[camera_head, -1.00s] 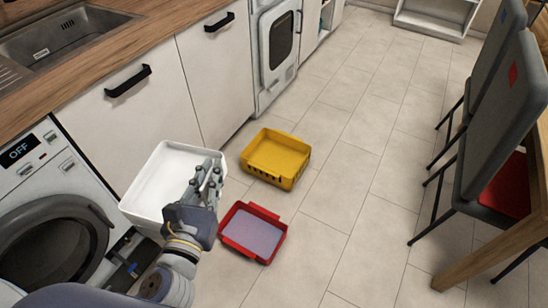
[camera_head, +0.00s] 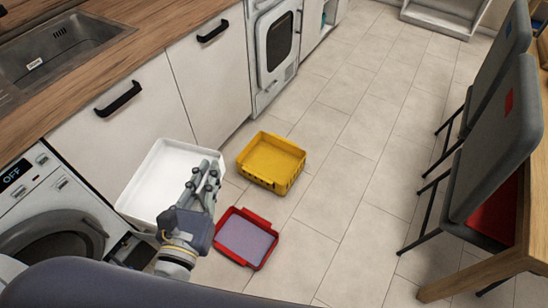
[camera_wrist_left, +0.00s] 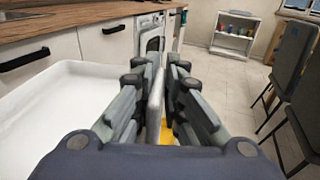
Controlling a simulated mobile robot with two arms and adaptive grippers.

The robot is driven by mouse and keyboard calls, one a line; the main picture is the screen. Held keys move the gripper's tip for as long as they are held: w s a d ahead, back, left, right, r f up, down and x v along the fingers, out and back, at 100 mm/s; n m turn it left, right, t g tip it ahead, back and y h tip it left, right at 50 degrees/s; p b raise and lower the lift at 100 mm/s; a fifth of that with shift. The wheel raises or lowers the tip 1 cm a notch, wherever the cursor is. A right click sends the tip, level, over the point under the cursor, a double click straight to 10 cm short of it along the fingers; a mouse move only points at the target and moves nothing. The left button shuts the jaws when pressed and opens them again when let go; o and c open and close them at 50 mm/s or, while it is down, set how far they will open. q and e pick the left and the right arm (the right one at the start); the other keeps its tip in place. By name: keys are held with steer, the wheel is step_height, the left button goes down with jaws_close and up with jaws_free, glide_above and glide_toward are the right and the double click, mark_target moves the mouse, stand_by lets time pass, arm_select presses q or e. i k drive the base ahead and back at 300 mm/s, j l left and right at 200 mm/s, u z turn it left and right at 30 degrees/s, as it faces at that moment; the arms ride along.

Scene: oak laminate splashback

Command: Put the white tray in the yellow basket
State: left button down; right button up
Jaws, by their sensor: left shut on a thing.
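The white tray (camera_head: 160,178) is a shallow open box, held above the floor in front of the cabinets in the head view. My left gripper (camera_head: 208,176) is shut on the tray's right wall. The left wrist view shows the tray (camera_wrist_left: 62,112) on the left, with its wall between the fingers (camera_wrist_left: 156,95). The yellow basket (camera_head: 270,161) stands on the floor to the right of and beyond the tray, apart from it, and looks empty inside. In the wrist view only a bit of yellow shows below the fingers. My right gripper is not in view.
A red bin (camera_head: 244,238) with a pale lilac inside stands on the floor in front of the yellow basket. A washing machine (camera_head: 50,215) and cabinets line the left. Grey chairs (camera_head: 492,150) and a wooden table (camera_head: 512,245) stand at the right. The middle floor is clear.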

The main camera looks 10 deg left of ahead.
mark_target(272, 163)
steer(key=i+l+u, duration=0.15)
steer(key=i+l, duration=0.45)
steer(key=i, duration=0.2)
steer(key=i+l+u, duration=0.15)
steer(key=i+l, duration=0.5)
steer(key=i, duration=0.1)
